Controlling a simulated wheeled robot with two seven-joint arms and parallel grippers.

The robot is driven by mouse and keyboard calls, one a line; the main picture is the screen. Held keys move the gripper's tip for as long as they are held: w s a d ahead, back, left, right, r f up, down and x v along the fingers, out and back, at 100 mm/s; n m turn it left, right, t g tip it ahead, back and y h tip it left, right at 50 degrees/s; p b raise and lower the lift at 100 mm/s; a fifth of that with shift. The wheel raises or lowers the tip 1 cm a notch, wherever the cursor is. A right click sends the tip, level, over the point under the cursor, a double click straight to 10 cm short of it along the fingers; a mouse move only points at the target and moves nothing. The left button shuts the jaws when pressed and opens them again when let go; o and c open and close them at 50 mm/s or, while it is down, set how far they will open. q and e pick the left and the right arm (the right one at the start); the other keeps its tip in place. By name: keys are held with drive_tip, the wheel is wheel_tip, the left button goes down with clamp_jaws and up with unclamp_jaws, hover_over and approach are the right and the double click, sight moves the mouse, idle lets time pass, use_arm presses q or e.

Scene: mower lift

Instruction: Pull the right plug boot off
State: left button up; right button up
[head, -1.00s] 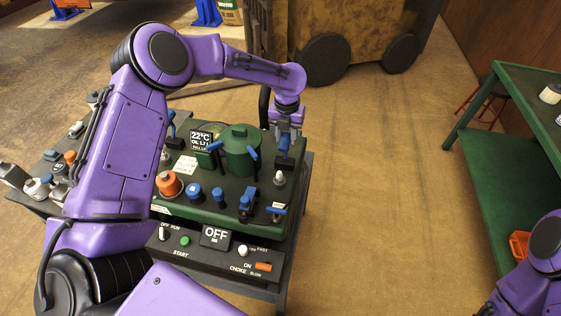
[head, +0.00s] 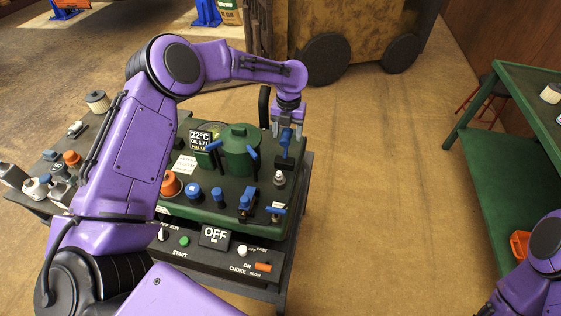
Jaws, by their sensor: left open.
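My left gripper (head: 289,127) is open above the right rear part of the green machine deck (head: 222,214). Its fingers point down around the top of an upright blue piece (head: 286,137), which looks like the right plug boot. The blue piece stands over a dark block (head: 284,163); I cannot tell whether the fingers touch it. A bare plug with a pale tip (head: 279,178) stands just in front. My right arm shows at the lower right edge, but its gripper is out of view.
A green canister (head: 240,152) with blue levers stands left of the gripper. Floor to the right is clear up to a green bench (head: 500,180).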

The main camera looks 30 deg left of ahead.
use_arm(q)
drive_tip(key=shift+r, duration=0.15)
wheel_tip(320, 180, up, 5)
drive_tip(key=p, duration=0.4)
drive_tip(key=shift+p, duration=0.35)
drive_tip(key=shift+r, duration=0.9)
